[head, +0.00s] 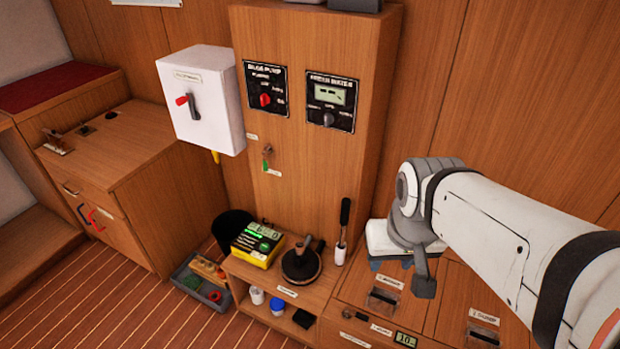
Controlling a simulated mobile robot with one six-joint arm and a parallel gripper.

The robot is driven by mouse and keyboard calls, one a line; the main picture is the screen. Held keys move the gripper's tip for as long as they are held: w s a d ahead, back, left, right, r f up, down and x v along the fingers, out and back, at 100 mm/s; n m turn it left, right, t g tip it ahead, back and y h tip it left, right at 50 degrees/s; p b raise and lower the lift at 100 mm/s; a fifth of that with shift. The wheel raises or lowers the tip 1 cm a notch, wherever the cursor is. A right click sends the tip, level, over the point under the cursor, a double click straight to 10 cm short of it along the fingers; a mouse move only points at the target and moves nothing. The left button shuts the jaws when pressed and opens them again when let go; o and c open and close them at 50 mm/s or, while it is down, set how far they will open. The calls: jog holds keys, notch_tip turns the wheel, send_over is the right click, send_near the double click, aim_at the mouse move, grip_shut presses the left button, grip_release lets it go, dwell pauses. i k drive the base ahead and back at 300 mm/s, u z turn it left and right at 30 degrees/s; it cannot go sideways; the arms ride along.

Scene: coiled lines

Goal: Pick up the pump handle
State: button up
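A dark-gripped rod (345,215), which looks like the pump handle, stands upright in the head view. Its lower part is white, and I cannot tell whether that is a holder or part of the rod. It is at the back right of a low wooden shelf, against the wooden column. A round black pump-like body (301,264) with a short upright stub sits to its left on the shelf top. My gripper (424,277) is to the right of the rod and apart from it, over the wooden counter. Its fingers are mostly hidden, so its opening does not show.
A grey tray (200,283) of small items is on the floor. A pale stacked item (378,238) sits between rod and arm. The wooden column (310,190) rises behind, carrying switch panels.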

aim_at(346, 203)
jog(key=z, duration=2.5)
jog(key=k, duration=1)
jog(key=u, duration=0.85)
jog(key=i, duration=1)
jog(key=u, duration=0.1)
